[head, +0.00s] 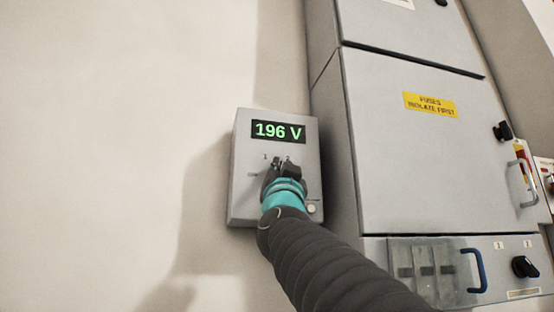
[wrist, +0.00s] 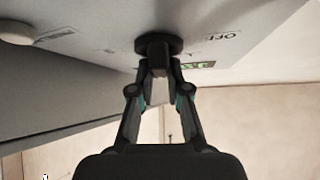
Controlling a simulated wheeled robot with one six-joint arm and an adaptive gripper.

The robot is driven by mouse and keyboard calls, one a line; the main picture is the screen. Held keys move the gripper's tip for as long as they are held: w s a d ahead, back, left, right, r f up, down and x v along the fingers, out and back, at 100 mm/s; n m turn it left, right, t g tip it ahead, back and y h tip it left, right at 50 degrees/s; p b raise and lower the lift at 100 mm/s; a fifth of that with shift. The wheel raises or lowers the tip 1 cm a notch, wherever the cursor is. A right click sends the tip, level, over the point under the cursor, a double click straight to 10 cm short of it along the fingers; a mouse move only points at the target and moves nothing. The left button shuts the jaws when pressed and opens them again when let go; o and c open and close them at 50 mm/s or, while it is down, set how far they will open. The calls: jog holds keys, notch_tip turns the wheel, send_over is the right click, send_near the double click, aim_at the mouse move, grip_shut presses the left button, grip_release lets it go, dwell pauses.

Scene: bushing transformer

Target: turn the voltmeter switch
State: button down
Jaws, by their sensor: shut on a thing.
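The voltmeter (head: 243,190) is a grey box on the wall, and its display (head: 278,131) reads 196 V in green. In the wrist view its grey face (wrist: 95,45) runs across the top, with part of the green display (wrist: 201,65) showing behind the fingers. The voltmeter switch (wrist: 158,45) is a dark round-based knob on that face. My gripper (wrist: 159,72) is shut on the switch, with its fingertips against the knob. In the head view my gripper (head: 277,172) covers most of the switch, so its pointer direction is hidden.
A tall grey cabinet (head: 400,150) with a yellow fuse label (head: 430,104) stands right beside the voltmeter. A panel with a blue handle (head: 474,270) and a black knob (head: 524,266) is at lower right. The wall (head: 110,130) to the left is bare.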

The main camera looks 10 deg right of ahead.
jog(key=shift+m+g+h+p, duration=0.8)
jog(key=shift+m+h+p, duration=0.3)
jog(key=shift+m+h, duration=0.45)
jog(key=shift+m+g+h+p, duration=0.8)
jog(key=shift+m+h+p, duration=0.35)
jog(key=shift+m, duration=0.6)
jog(key=c, duration=1.1)
grip_release()
jog(key=shift+f, duration=0.1)
jog(key=shift+c, duration=0.2)
jog(key=v, duration=1.2)
jog(key=shift+d, duration=0.1)
